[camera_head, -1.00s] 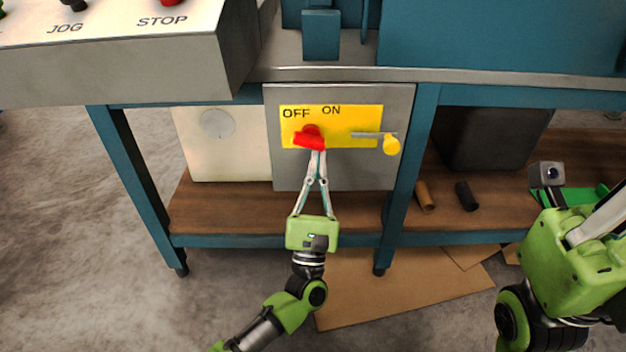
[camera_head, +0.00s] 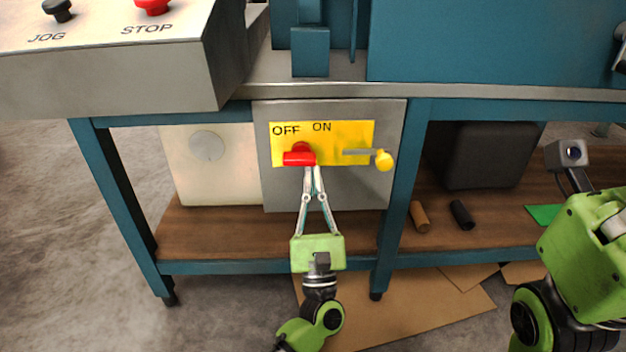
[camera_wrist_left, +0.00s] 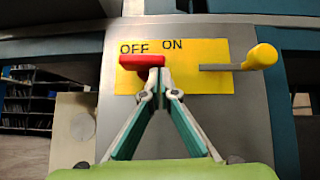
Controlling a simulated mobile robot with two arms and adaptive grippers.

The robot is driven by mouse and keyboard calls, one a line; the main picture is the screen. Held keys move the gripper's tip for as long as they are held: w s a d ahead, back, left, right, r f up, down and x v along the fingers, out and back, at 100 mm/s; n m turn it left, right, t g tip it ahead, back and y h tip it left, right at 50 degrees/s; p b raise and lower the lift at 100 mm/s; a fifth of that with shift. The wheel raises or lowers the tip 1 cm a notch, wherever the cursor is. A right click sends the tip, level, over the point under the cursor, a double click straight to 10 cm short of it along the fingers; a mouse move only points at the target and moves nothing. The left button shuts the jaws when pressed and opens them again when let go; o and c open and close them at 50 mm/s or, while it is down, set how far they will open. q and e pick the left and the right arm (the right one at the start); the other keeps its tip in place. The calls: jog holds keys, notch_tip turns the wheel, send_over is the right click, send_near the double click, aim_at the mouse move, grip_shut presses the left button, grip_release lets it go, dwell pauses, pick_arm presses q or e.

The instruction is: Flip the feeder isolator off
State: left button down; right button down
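The isolator is a yellow plate (camera_head: 347,133) marked OFF and ON on a grey box (camera_head: 280,195) under the bench. Its red handle (camera_head: 299,158) lies level, on the left under OFF; the red handle also shows in the left wrist view (camera_wrist_left: 136,61). A grey rod with a yellow knob (camera_head: 384,160) sticks out at the plate's right. My left gripper (camera_head: 313,169) has its fingertips together just below the handle's right part, seemingly touching it. In the left wrist view the fingertips (camera_wrist_left: 159,73) overlap the handle's lower edge. My right gripper is at the right edge, its fingers cut off or hidden.
A control box (camera_head: 110,75) with JOG and STOP buttons overhangs at upper left. Blue bench legs (camera_head: 398,200) flank the grey box. Cardboard (camera_head: 420,305) lies on the floor.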

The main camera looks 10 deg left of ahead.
pick_arm(q)
jog(key=v, duration=1.2)
